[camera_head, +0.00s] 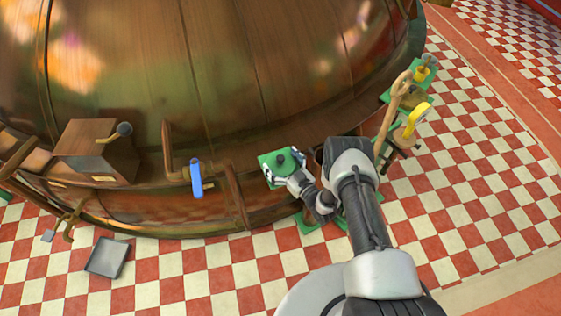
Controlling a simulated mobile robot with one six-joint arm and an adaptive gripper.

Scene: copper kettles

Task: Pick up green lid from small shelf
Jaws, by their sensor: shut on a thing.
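The green lid (277,167) is a flat green square with a dark round knob. It shows near the middle of the picture, against the lower rim of the big copper kettle. My gripper (284,174) is at the lid's right and lower side, shut on it. The fingertips are small in this view and partly merge with the lid's edge. The small shelf cannot be told apart beneath the lid; my gripper and arm cover the area just below and to the right.
The copper kettle (230,70) fills the back. A blue handle (196,179) hangs left of the lid, and a wooden box (95,152) is farther left. A grey tray (107,258) lies on the checkered floor. A yellow-handled valve (417,120) stands right of my arm.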

